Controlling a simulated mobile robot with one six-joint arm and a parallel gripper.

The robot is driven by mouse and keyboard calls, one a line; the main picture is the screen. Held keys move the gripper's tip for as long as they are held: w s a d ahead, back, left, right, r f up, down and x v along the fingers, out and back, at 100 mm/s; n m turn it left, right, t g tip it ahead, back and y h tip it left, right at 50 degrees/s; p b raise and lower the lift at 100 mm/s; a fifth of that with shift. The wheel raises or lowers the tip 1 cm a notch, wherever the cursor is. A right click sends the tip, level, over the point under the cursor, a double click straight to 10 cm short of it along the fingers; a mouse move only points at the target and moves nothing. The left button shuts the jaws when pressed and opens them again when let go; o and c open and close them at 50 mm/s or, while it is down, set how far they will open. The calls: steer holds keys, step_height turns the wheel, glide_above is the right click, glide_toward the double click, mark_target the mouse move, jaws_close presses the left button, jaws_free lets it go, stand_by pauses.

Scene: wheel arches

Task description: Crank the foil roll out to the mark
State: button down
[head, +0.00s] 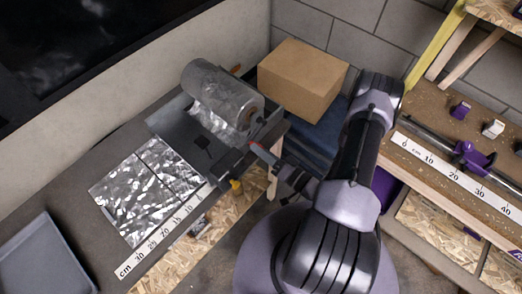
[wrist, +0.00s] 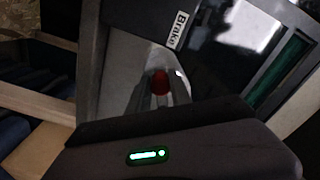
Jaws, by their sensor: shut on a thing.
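The foil roll (head: 222,95) lies in a dark grey holder (head: 172,124) at the bench's far right end. A flat, crinkled foil sheet (head: 130,205) lies on the bench to the left of the roll, beside a white cm scale (head: 165,238). My gripper (head: 264,154) is at the holder's right side, shut on a red crank knob (wrist: 160,83). The knob shows between the fingers in the wrist view; the rest of the crank is mostly hidden. A small yellow piece (head: 236,185) sits at the bench's front edge near the scale's low end.
A label reading "Brake" (wrist: 179,30) is close beyond my fingers. A cardboard box (head: 302,78) stands behind the holder's right side. A grey tray (head: 45,262) lies at the bench's left end. A second bench (head: 450,165) with another scale stands to the right of my arm.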

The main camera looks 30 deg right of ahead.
stand_by(0.4)
steer(key=c, duration=1.2)
jaws_free()
steer(key=shift+o, duration=0.2)
